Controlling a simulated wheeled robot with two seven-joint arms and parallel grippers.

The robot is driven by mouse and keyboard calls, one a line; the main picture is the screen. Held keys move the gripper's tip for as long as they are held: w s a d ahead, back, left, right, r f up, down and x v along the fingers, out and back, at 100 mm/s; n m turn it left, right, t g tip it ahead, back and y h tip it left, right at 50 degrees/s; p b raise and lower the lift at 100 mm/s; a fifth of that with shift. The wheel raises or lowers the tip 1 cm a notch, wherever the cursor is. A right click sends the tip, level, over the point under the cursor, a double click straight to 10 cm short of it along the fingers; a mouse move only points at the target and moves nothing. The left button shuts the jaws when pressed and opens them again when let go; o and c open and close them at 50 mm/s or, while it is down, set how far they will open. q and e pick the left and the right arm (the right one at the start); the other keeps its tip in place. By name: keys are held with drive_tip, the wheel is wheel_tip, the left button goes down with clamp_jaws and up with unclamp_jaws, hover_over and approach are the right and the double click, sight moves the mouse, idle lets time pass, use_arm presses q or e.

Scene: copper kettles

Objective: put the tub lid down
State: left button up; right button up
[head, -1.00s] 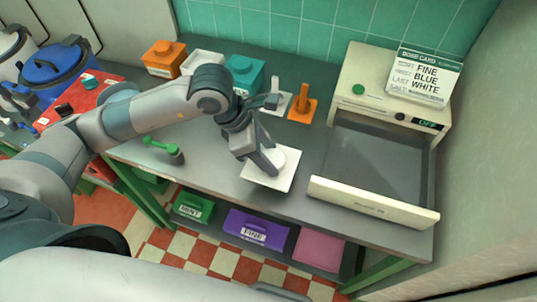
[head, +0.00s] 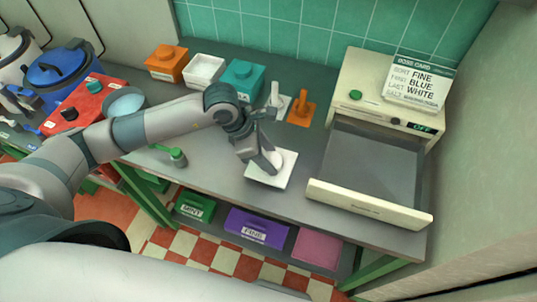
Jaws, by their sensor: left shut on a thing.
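The tub lid (head: 284,179) is a white square plate with a raised round middle. My left gripper (head: 270,164) is over it, shut on its middle, which the fingers partly hide. The lid looks level, at or just above the front part of the grey counter (head: 225,160); I cannot tell whether it touches. A white tub (head: 204,70) stands open at the back, between a lidded orange tub (head: 166,64) and a lidded teal tub (head: 243,78). My right gripper is not in view.
A cream machine (head: 365,80) with an open drawer (head: 369,204) stands to the right, with a dose card (head: 418,82) on top. White and orange scoop-like things (head: 302,110) lie behind the lid. A green-handled tool (head: 178,157) is to the left. Bare counter lies between.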

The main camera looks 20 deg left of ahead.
use_arm(q)
drive_tip(key=shift+f, duration=0.45)
drive_tip(key=shift+f, duration=0.2)
drive_tip(key=o, duration=0.9)
drive_tip(key=shift+r, duration=0.1)
drive_tip(key=shift+o, duration=0.8)
